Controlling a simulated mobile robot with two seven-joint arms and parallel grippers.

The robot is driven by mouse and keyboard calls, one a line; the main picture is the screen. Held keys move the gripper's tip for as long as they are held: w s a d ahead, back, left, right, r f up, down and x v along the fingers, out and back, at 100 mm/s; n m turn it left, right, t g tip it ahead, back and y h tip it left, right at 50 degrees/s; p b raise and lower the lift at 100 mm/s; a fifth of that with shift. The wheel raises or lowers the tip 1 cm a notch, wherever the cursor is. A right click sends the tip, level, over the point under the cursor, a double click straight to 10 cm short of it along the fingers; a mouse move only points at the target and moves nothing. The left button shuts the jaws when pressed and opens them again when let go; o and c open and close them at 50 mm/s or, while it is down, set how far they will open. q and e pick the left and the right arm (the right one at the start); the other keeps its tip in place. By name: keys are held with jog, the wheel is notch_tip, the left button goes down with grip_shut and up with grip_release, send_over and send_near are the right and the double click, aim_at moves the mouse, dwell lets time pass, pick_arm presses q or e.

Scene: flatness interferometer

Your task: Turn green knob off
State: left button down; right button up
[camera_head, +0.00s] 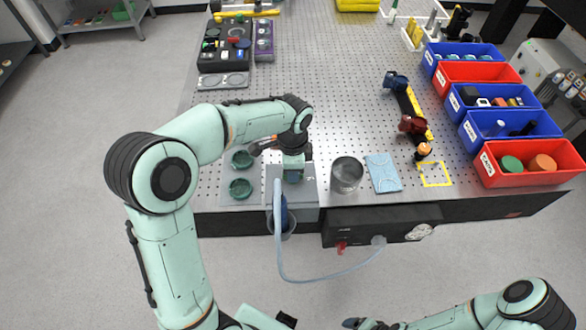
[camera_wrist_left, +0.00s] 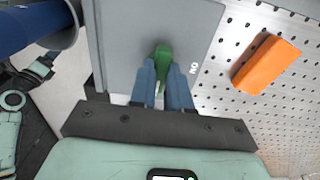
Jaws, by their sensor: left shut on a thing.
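The green knob (camera_wrist_left: 163,57) stands on a grey panel (camera_wrist_left: 122,55) in the left wrist view, with white letters beside it. My left gripper (camera_wrist_left: 162,82) is shut on the knob, one blue-grey finger on each side. In the head view my left gripper (camera_head: 293,170) points down over the grey unit (camera_head: 307,190) at the table's front edge and hides the knob there. My right arm comes in at the bottom right of the head view; its gripper end is dark and cut off, so its fingers do not show.
A pale hose (camera_head: 283,265) loops down in front of the table. Close by are two green round pieces (camera_head: 240,188), a metal pot (camera_head: 347,174) and a blue cloth (camera_head: 382,172). Blue and red bins (camera_head: 535,177) line the right.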

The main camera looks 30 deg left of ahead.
pick_arm(q)
jog(key=c, duration=1.1)
grip_release()
notch_tip(320, 180, up, 13)
jog(key=shift+r+p, duration=0.2)
jog(key=shift+p, duration=0.7)
pick_arm(e)
jog(key=shift+w+r, duration=1.1)
jog(key=shift+r, duration=0.1)
